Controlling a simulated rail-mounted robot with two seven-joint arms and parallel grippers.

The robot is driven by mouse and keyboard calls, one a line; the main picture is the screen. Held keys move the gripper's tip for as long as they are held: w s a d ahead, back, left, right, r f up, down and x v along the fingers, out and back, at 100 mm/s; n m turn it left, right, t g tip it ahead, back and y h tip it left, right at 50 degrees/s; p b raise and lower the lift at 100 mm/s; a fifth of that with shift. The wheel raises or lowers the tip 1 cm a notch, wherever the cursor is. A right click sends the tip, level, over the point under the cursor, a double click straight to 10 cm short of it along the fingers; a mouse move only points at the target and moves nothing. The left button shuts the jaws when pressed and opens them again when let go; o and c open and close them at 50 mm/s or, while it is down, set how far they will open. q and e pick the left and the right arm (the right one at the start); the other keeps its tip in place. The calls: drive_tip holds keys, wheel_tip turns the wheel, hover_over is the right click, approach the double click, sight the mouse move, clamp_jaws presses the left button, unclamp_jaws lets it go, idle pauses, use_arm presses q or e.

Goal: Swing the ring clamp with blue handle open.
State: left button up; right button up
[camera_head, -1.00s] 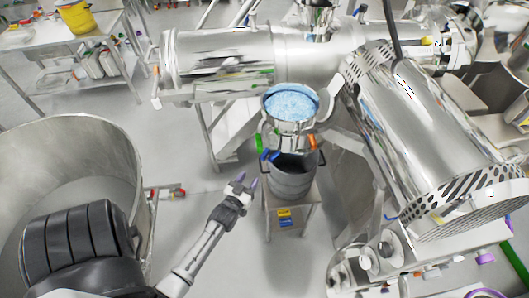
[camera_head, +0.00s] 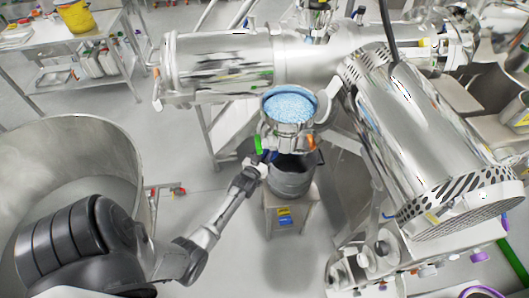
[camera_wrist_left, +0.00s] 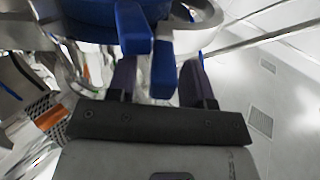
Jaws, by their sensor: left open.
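A steel bowl of blue granules hangs above a grey bucket, with clamp handles around its lower part. The ring clamp's blue handle (camera_head: 273,155) is at the lower left of the bowl, partly hidden by my gripper. My left gripper (camera_head: 262,160) is open and reaches up to it. In the left wrist view the blue handle (camera_wrist_left: 162,68) hangs between the dark purple fingers of the gripper (camera_wrist_left: 160,85), with gaps to both sides. The clamp's ring is only partly visible there, so its closure is unclear. My right gripper is not in view.
A green handle (camera_head: 258,144) and an orange handle (camera_head: 311,143) sit close to the blue one. The grey bucket (camera_head: 290,182) stands below on a small stand. A large steel cylinder (camera_head: 425,130) is to the right. Open floor lies left of the stand.

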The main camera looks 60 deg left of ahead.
use_arm(q)
drive_tip(key=shift+w+a, duration=0.15)
drive_tip(key=shift+w, duration=0.1)
clamp_jaws()
idle(0.4)
